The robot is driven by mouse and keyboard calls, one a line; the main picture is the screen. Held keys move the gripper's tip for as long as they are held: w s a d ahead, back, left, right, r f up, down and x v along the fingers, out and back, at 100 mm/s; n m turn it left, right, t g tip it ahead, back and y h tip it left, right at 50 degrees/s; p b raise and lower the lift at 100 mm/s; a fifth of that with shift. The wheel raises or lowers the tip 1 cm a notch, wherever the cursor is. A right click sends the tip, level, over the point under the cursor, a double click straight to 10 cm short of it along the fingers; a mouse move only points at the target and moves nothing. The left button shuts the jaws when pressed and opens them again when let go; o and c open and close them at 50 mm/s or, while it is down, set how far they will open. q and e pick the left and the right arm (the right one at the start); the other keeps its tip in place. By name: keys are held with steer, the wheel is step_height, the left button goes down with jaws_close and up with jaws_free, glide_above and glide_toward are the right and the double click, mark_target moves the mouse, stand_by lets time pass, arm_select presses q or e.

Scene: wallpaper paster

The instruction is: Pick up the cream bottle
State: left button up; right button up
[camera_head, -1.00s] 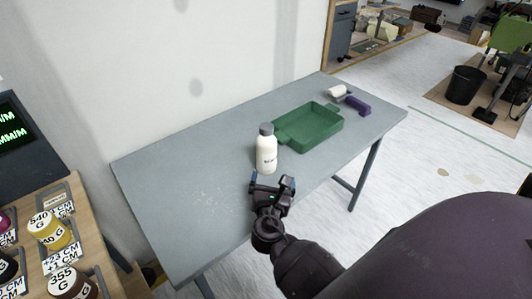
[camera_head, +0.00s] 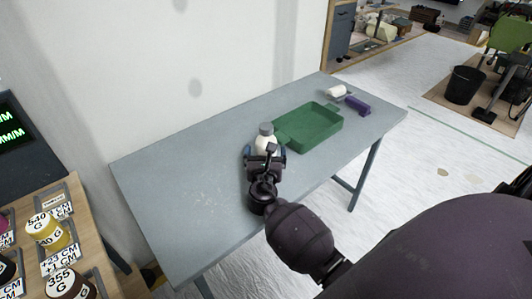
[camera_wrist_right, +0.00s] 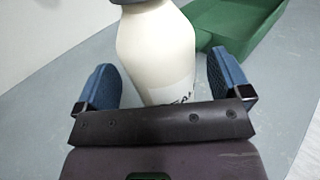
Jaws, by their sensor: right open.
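The cream bottle (camera_head: 265,143) with a grey cap stands upright on the grey table, its lower part hidden behind my right gripper (camera_head: 265,152) in the head view. In the right wrist view the bottle (camera_wrist_right: 156,50) stands between the two blue fingers of my right gripper (camera_wrist_right: 165,82). The fingers are open, with a gap on each side of the bottle. My left gripper is not in view.
A green tray (camera_head: 334,126) lies on the table (camera_head: 180,190) right behind the bottle, and it also shows in the right wrist view (camera_wrist_right: 262,30). A white roller (camera_head: 337,91) and a purple object (camera_head: 357,104) lie at the far end. The table's left part is clear.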

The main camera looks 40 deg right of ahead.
steer(key=shift+x, duration=0.9)
steer(key=c, duration=1.2)
